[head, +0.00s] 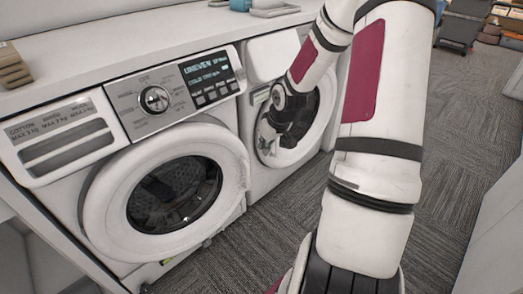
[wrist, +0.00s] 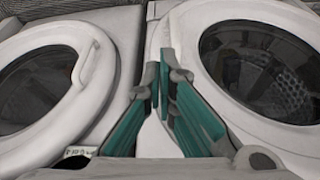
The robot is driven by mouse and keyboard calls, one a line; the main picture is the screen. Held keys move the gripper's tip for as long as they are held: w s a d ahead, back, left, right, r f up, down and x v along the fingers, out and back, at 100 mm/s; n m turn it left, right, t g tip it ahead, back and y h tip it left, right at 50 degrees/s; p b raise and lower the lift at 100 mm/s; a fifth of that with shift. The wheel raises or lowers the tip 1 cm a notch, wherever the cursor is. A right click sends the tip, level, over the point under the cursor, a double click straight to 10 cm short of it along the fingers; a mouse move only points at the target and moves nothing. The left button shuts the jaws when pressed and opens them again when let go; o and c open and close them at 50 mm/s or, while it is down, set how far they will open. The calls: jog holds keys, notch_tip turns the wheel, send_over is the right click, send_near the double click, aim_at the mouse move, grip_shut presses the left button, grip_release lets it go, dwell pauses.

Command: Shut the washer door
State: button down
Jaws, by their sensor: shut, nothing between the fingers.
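The front-left washer (head: 120,108) has a control panel and a round white door (head: 105,215) with dark glass.
The second machine (head: 272,55) stands right beside the first under a white counter (head: 110,45). A wooden item (head: 12,68) and a tray (head: 270,8) lie on the counter. Grey carpet (head: 450,130) is open to the right, with furniture farther back.

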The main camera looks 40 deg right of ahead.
jog(key=w+f+b, duration=0.4)
jog(key=w+f, duration=0.3)
jog(key=f, duration=0.2)
jog(key=shift+w+d+b, duration=0.25)
jog(key=shift+w+b, duration=0.1)
